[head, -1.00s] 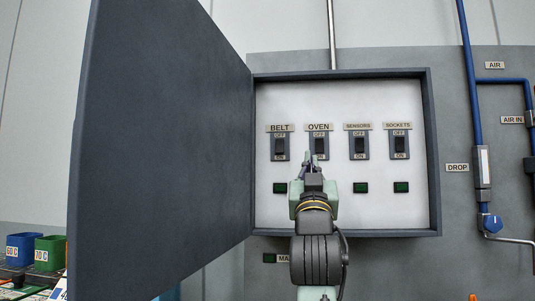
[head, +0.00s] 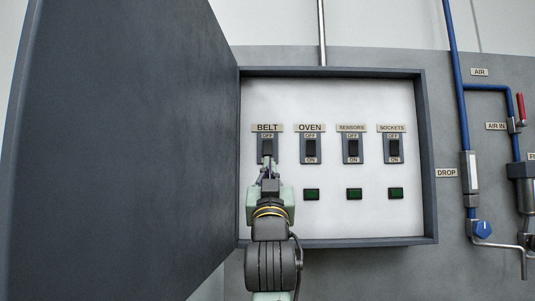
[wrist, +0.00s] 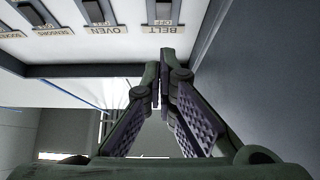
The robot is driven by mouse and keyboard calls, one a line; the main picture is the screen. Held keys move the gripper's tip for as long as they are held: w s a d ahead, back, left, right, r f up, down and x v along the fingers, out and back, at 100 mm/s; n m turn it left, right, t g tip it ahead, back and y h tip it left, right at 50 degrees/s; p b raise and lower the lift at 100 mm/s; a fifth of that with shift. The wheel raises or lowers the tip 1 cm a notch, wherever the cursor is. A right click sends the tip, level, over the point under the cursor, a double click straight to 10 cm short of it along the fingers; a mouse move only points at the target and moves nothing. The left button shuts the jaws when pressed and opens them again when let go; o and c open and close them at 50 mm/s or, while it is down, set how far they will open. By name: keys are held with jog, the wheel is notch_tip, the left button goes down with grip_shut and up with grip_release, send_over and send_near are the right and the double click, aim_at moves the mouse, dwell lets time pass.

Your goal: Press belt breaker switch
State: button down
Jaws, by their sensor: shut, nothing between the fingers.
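The belt breaker switch (head: 267,146) is the leftmost in the open panel box, under the BELT label (head: 267,128). Its OFF mark shows above the dark rocker; its lower end and ON mark are hidden behind my gripper. My gripper (head: 268,168) is shut and empty, with its tips in front of the lower part of this switch. In the wrist view, which looks upside down, the closed fingertips (wrist: 164,62) point at the belt switch (wrist: 163,10). I cannot tell whether they touch it.
The oven switch (head: 310,148), sensors switch (head: 353,148) and sockets switch (head: 394,148) stand in a row to the right. Green lamps sit below them, such as this lamp (head: 311,194). The open box door (head: 115,150) stands close on the left. Blue air pipes (head: 456,100) run at right.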

aim_at(270, 150)
jog(key=p+x, duration=0.2)
jog(key=x, duration=0.2)
jog(key=f+p+x, duration=0.1)
jog(key=p+x, duration=0.1)
jog(key=x, duration=0.2)
jog(key=w+p+x, duration=0.1)
jog(key=p+x, duration=0.2)
jog(key=x, duration=0.1)
jog(key=shift+w+f, duration=0.15)
jog(key=shift+w, duration=0.1)
jog(key=shift+w+f, duration=0.2)
jog(key=shift+w, duration=0.25)
